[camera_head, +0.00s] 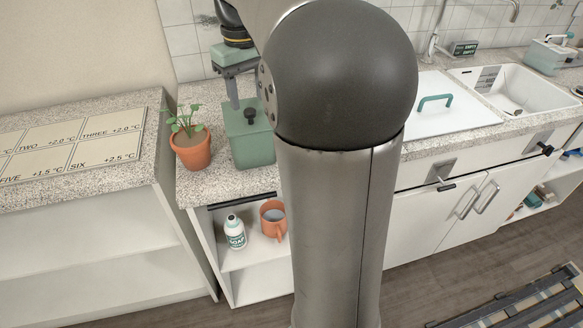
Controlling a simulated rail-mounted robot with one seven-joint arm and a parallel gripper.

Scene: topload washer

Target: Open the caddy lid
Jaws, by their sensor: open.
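A green lidded box, which looks like the caddy (253,151), stands upright on the speckled counter, beside a potted plant. Its lid (237,119) is down and has a black knob (250,115) on top. My gripper (234,104) points downward over the lid, just left of the knob in the picture. It is open, with nothing seen between its fingers. The fingers overlap in this view, and I cannot tell whether they touch the lid. My own arm hides the box's right side.
The plant in an orange pot (193,150) stands close left of the box. An orange mug (273,220) and a soap bottle (235,232) sit on the shelf below. A white panel with a green handle (436,101) and a sink (515,95) lie to the right. A tiled wall is behind.

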